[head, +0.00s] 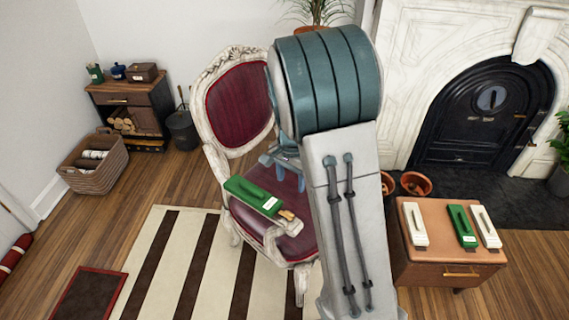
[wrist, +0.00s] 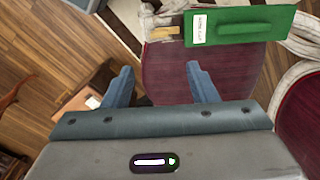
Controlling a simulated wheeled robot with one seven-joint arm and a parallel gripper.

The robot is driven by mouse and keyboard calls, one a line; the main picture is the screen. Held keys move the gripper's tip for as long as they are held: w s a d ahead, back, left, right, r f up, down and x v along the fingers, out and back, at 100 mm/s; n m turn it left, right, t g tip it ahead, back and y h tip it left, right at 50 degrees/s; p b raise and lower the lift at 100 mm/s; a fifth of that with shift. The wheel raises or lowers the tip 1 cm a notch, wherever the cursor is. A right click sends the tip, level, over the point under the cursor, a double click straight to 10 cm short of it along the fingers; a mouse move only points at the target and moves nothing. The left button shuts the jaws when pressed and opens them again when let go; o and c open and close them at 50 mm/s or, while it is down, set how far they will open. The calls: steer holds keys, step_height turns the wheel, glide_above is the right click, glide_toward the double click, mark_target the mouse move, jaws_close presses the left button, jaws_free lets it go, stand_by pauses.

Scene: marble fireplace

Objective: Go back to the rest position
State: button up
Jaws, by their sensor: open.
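My gripper (wrist: 158,75) is open, with nothing between its two blue fingers in the wrist view. In the head view my gripper (head: 285,163) is over the chair seat, partly hidden behind my arm. The item also shows at the top of the wrist view (wrist: 240,25), apart from the fingers. The carved white chair (head: 234,105) has red upholstery; my arm covers its right side.
A small brown table (head: 450,258) at the right bears two white items and one green one. A black fireplace door (head: 490,115), terracotta pots (head: 415,184), a wicker basket (head: 95,165) and a dark shelf unit (head: 130,105) stand around. A striped rug (head: 190,265) lies in front of the chair.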

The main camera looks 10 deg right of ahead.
steer(key=s+r+n+t+p, duration=0.2)
steer(key=s+r+n+p, duration=0.2)
steer(key=s+r+n, duration=0.6)
steer(key=s+r, duration=0.7)
steer(key=s, duration=0.4)
steer(key=shift+a+t+p, duration=0.35)
steer(key=shift+t+p, duration=0.05)
